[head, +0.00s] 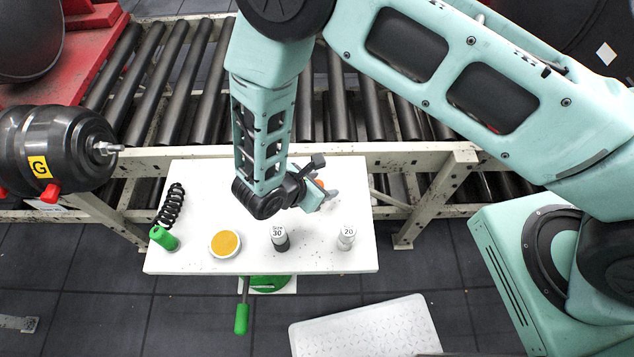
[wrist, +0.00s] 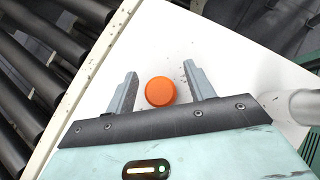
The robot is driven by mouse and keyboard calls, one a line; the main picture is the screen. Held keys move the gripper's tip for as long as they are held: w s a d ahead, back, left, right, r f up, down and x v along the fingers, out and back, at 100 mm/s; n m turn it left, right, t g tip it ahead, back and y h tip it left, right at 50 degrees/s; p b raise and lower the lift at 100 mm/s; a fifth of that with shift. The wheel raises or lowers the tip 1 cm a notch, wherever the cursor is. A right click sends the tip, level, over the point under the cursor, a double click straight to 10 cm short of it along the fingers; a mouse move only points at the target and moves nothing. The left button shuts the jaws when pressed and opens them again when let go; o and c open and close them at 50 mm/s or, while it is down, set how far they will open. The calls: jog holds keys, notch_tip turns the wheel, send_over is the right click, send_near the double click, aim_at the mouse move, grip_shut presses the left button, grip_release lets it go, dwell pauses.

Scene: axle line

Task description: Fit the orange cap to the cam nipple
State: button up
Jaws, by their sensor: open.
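The orange cap (wrist: 160,91) is a small round disc lying on the white table. In the wrist view it sits between the two grey fingers of my gripper (wrist: 160,84), with a gap on each side. My gripper is open and holds nothing. In the head view my gripper (head: 322,195) is low over the right part of the table, and only a sliver of the cap (head: 319,184) shows past it. A metal fitting (head: 107,147) sticks out of the black drum marked G at the left; I cannot tell whether it is the cam nipple.
The white table (head: 190,200) carries a black coil (head: 171,206), a green-ended piece (head: 163,238), a round tin with orange contents (head: 225,243), and bottles marked 30 (head: 280,239) and 20 (head: 346,238). A roller conveyor (head: 205,75) runs behind. A pale cylinder (wrist: 295,105) stands right of my fingers.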

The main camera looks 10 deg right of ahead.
jog(key=shift+w+d+f, duration=0.1)
jog(key=shift+d+f, duration=0.05)
jog(key=shift+f, duration=0.1)
jog(key=c, duration=1)
jog(key=shift+c, duration=0.2)
jog(key=shift+r, duration=0.15)
